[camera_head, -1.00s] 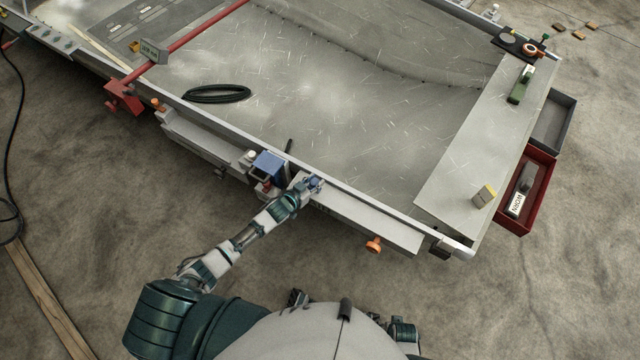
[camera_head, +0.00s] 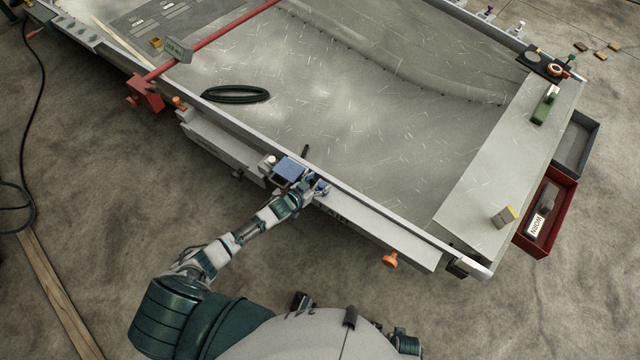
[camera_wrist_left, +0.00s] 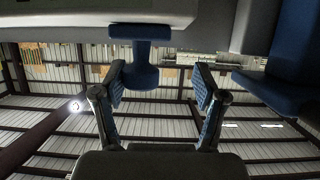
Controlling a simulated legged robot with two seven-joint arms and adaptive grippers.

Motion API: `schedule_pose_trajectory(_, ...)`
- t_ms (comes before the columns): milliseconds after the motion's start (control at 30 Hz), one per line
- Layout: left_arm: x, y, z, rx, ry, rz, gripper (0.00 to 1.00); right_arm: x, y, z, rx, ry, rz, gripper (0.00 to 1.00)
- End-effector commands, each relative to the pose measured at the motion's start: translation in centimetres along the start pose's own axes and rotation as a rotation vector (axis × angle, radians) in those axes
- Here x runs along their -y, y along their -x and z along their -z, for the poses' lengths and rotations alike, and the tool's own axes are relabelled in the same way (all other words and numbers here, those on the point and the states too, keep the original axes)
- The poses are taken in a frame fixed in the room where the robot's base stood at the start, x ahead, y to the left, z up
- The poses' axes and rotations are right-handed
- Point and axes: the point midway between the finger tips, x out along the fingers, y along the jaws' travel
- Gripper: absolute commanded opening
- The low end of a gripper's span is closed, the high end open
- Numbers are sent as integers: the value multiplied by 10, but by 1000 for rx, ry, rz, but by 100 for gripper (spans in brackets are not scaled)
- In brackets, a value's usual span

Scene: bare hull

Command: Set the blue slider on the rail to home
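The blue slider (camera_head: 290,170) is a block on the pale rail (camera_head: 375,232) along the table's near edge, left of the rail's middle. My left gripper (camera_head: 319,187) is close to the slider's right side. In the left wrist view, my left gripper (camera_wrist_left: 158,78) has its two fingers apart. A blue knob (camera_wrist_left: 143,75) hangs from a pale beam, showing in the gap between the fingers without visible grip. A larger blue part (camera_wrist_left: 290,75) stands to the right. I cannot tell whether any finger touches the knob. My right gripper is not visible.
An orange knob (camera_head: 390,260) sits below the rail's right end. A red clamp bar (camera_head: 146,94) crosses the table at left. A dark cable coil (camera_head: 235,94) lies on the panel. A red bin (camera_head: 546,214) hangs at the right edge.

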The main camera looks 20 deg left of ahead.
Motion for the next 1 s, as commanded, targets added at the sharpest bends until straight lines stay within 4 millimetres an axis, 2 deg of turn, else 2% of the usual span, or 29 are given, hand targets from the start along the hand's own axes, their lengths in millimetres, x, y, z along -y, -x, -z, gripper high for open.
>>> schedule_pose_trajectory(33, 5, 1, -3, 10, -5, 11, 59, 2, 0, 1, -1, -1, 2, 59)
schedule_pose_trajectory(167, 1, 0, -2, 13, -10, 12, 59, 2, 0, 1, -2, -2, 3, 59)
schedule_pose_trajectory(400, 2, 0, -3, 9, -4, 6, 59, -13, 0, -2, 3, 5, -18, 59)
schedule_pose_trajectory(567, 4, 9, -5, 8, 0, 4, 59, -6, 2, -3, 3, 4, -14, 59)
schedule_pose_trajectory(667, 2, 24, -6, 9, 0, 3, 59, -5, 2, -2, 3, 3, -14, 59)
schedule_pose_trajectory(1000, -11, 94, 1, 14, -14, 9, 59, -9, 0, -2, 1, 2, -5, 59)
